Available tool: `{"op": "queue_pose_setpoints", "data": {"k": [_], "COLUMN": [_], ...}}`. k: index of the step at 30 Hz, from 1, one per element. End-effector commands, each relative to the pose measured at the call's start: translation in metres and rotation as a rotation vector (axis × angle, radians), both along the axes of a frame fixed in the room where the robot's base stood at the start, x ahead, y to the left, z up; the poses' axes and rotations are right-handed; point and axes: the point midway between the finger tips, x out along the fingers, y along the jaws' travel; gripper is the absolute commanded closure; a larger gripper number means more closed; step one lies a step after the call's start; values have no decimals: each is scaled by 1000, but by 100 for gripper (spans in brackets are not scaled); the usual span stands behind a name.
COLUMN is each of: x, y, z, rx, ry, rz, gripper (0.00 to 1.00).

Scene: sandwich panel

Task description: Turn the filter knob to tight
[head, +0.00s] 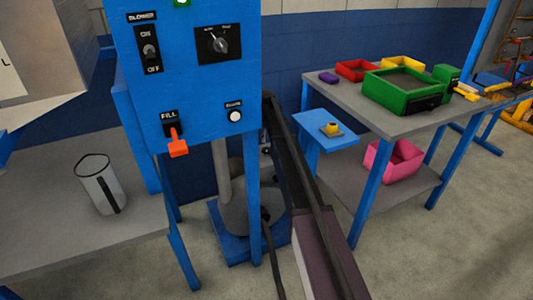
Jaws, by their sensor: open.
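The blue control panel (195,80) stands at upper centre-left. A black plate on it carries a dark round rotary knob (220,46), which I take to be the filter knob. Small white lettering sits above the knob on both sides, too small to read. I cannot tell surely which mark the knob points to. Nothing covers the knob. My arm rises from the bottom, right of the panel, with its upper end beside the panel's lower right edge. I cannot make out my gripper in this view.
The panel also has a blower switch (149,48), an orange fill lever (175,142) and a white button (235,116). A white cup (100,184) stands on the left grey table (60,240). A right table (300,92) holds coloured bins and a green box.

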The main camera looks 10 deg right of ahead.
Motion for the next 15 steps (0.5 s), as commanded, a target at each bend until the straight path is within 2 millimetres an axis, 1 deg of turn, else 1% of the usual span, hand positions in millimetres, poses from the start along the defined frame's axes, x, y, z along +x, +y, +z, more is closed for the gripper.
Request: {"op": "queue_pose_setpoints", "data": {"k": [1, 15], "x": [0, 0], "y": [0, 0], "z": [-8, -44], "rx": [0, 0], "ry": [0, 0], "rz": [0, 0], "gripper": [0, 0]}}
